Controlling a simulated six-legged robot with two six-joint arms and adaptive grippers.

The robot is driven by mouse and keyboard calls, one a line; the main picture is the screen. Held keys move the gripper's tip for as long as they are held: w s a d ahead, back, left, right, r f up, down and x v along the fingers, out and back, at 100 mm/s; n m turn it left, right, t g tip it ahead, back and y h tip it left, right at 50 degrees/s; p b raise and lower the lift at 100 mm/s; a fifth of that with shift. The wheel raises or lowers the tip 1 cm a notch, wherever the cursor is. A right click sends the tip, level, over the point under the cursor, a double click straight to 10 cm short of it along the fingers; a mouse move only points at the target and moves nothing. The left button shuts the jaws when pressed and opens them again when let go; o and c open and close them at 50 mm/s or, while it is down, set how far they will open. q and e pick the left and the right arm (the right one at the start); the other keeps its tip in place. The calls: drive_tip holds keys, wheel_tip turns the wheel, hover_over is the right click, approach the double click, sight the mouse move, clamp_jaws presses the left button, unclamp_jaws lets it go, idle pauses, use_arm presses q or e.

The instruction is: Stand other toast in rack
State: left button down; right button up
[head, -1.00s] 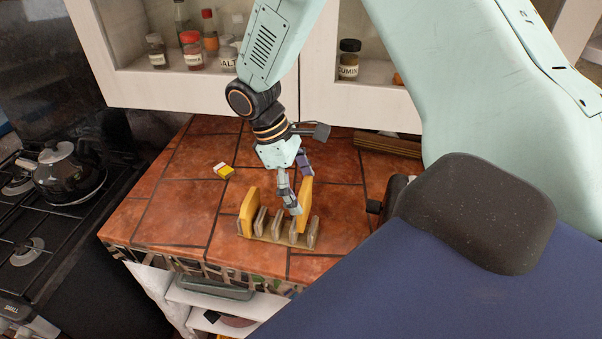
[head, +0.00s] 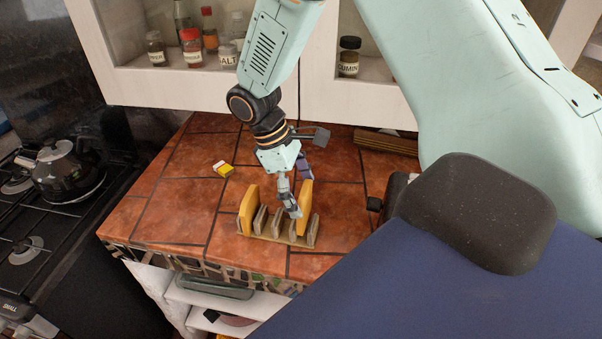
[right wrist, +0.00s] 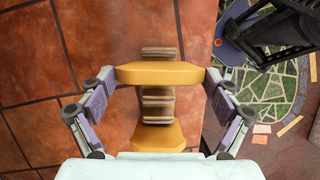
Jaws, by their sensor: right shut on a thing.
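The wooden toast rack (head: 272,239) stands on the tiled counter, with several upright dividers. One slice of toast (head: 249,210) stands upright at its left end; it also shows at the bottom of the right wrist view (right wrist: 160,137). My right gripper (head: 299,190) is shut on the other toast (head: 305,199), gripping it by its two side edges. This slice is upright at the right part of the rack, between dividers; its lower edge is hidden, so I cannot tell if it touches the rack base. The held toast (right wrist: 160,73) lies across the rack in the right wrist view.
A small yellow and white box (head: 223,169) lies on the counter behind the rack. A stove with a kettle (head: 66,172) is at the left. Shelves with spice jars (head: 192,48) are behind. The counter (head: 160,214) left of the rack is clear.

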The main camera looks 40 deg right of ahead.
drive_tip(key=shift+f+b, duration=0.55)
drive_tip(key=shift+f, duration=0.9)
drive_tip(key=o, duration=0.5)
drive_tip(key=shift+c, duration=0.2)
idle(0.4)
drive_tip(key=v, duration=1.2)
drive_tip(key=shift+d, duration=0.1)
